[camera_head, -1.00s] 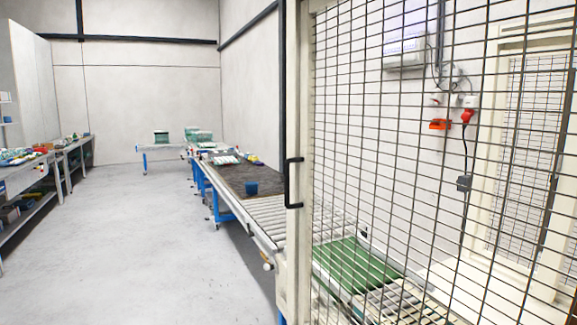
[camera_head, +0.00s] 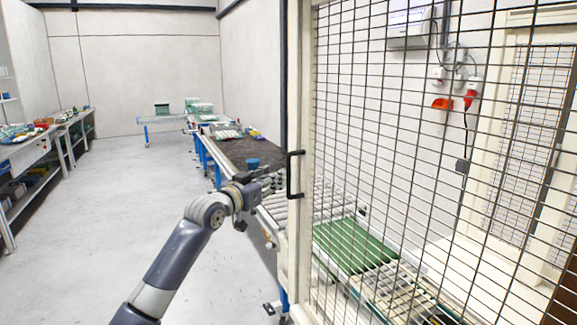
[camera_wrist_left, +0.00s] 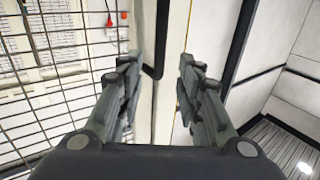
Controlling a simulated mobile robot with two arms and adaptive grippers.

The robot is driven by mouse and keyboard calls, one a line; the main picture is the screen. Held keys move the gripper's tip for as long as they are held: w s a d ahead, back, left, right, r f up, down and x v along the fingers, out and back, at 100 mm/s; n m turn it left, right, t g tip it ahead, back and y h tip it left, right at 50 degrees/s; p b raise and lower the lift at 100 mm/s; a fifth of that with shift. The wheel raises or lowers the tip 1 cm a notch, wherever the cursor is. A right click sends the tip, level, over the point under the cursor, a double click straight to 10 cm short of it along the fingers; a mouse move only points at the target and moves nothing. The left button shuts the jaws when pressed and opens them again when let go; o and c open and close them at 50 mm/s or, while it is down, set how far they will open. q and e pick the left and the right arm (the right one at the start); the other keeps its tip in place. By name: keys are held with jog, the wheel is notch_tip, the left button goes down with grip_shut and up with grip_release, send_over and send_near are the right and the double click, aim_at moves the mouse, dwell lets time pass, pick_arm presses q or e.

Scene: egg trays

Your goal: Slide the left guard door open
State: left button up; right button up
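The guard door (camera_head: 430,150) is a cream frame with dark wire mesh and fills the right half of the head view. Its black bar handle (camera_head: 290,175) is on the door's left upright. My left gripper (camera_head: 273,182) is just left of the handle, and its fingers look small there. In the left wrist view, the two fingers of my left gripper (camera_wrist_left: 160,80) are apart. The dark handle (camera_wrist_left: 162,35) shows between them, against the cream upright; I cannot tell whether they touch it. My right gripper is not in view.
Behind the mesh are a green conveyor belt (camera_head: 355,247) and a red plug (camera_head: 470,98) on the wall. A roller conveyor (camera_head: 275,210) with a blue cup (camera_head: 253,163) runs back left of the door. Workbenches (camera_head: 30,150) stand far left; the floor between is free.

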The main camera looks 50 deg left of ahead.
pick_arm(q)
jog(key=p, duration=0.3)
send_over(289, 192)
jog(key=shift+w+a+p, duration=0.2)
jog(key=shift+a+p, duration=0.15)
jog(key=shift+f, duration=0.1)
grip_shut()
